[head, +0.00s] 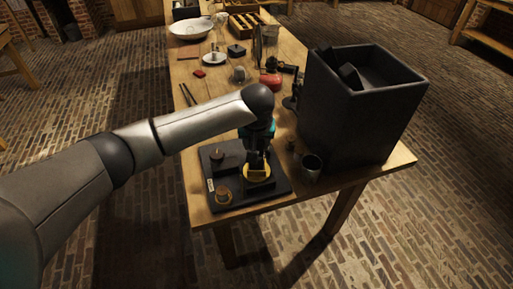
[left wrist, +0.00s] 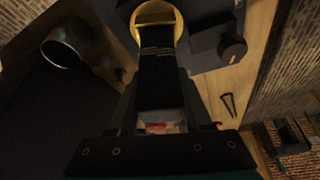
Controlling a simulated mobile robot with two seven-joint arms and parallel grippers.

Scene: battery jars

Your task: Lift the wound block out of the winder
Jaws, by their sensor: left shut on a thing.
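The winder (head: 213,165) is a dark flat base at the near end of the table, with a yellow ring (head: 257,174), a dark knob and a brass-topped post. My left gripper (head: 257,160) points down over the yellow ring. In the left wrist view it is shut on the wound block (left wrist: 158,80), a dark block with faint pale lines near its end. That end lies in front of the yellow ring (left wrist: 157,12); I cannot tell whether it is still inside it. The fingers hide the block's sides. My right gripper is not in view.
A tall black bin (head: 345,125) with dark blocks inside stands right of the winder. A metal cup (head: 311,168) stands between them near the table edge. Farther back are a red object (head: 270,80), a white plate (head: 215,58) and a white bowl (head: 191,28).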

